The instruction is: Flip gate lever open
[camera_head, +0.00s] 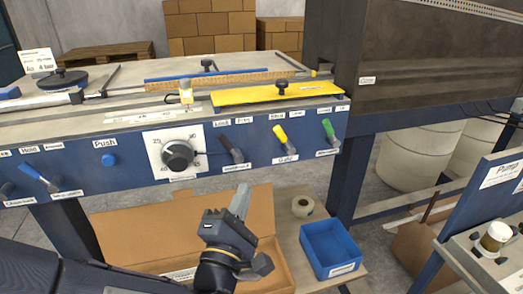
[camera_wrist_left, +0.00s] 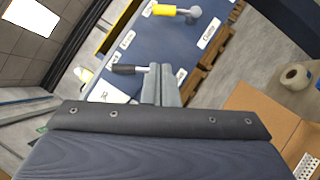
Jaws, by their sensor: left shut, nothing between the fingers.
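Three levers stick out of the blue front panel (camera_head: 205,143) on the right of the dial: a black one (camera_head: 231,148), a yellow one (camera_head: 281,138) and a green one (camera_head: 328,131). Their labels are too small to read surely, so I cannot tell which is the gate lever. My left gripper (camera_head: 243,190) is shut and empty, pointing up just below the black lever. In the left wrist view, the black lever (camera_wrist_left: 126,69) lies immediately left of the shut fingertips (camera_wrist_left: 161,73); contact is unclear. The yellow lever (camera_wrist_left: 168,10) is farther off.
The round dial (camera_head: 178,155), a blue push button (camera_head: 109,160) and a blue lever (camera_head: 38,178) are on the same panel. Below are an open cardboard box (camera_head: 140,222), a blue bin (camera_head: 328,246) and a tape roll (camera_head: 302,206). The yellow plate (camera_head: 270,94) lies on top.

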